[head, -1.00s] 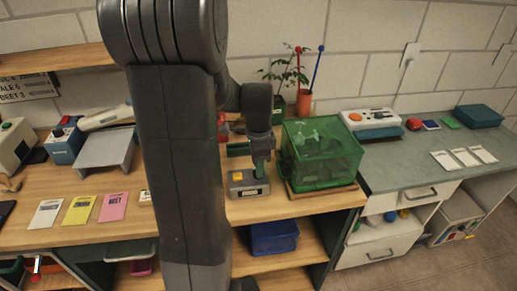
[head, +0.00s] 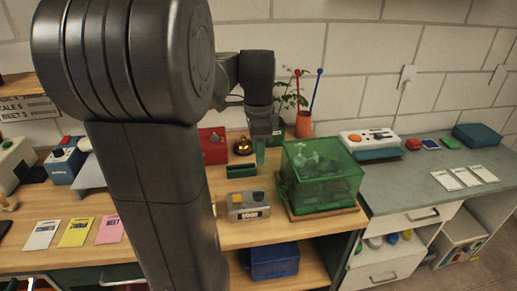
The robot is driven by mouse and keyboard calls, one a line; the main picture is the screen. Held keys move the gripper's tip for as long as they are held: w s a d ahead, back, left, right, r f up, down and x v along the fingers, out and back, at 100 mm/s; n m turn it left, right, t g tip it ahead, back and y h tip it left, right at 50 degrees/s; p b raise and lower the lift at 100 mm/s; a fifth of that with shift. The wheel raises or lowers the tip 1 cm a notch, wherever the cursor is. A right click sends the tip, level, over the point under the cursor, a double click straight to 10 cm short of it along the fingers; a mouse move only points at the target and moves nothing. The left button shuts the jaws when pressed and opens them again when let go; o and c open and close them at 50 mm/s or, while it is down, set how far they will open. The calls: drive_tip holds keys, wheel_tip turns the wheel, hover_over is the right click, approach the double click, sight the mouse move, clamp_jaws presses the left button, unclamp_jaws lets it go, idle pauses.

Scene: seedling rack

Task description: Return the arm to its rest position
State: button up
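My gripper (head: 261,157) hangs at the end of my dark arm, above the wooden bench and left of the green see-through box. Its fingertips point down and look edge-on, so I cannot tell whether they are open or shut. I see nothing clearly held. My large arm link fills the left-middle of the head view and hides part of the bench. A grey box with buttons (head: 249,207) sits on the bench below my gripper.
The green see-through box (head: 320,180) with plants inside stands close to the right. A red box (head: 212,145), a gold bell (head: 243,147) and an orange pot (head: 303,123) are behind. Seed packets (head: 76,232) lie at left. A grey counter (head: 405,175) extends right.

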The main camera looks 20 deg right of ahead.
sight(259, 192)
wheel_tip(259, 192, down, 14)
drive_tip(key=shift+r, duration=0.15)
idle(0.7)
drive_tip(key=shift+r, duration=0.1)
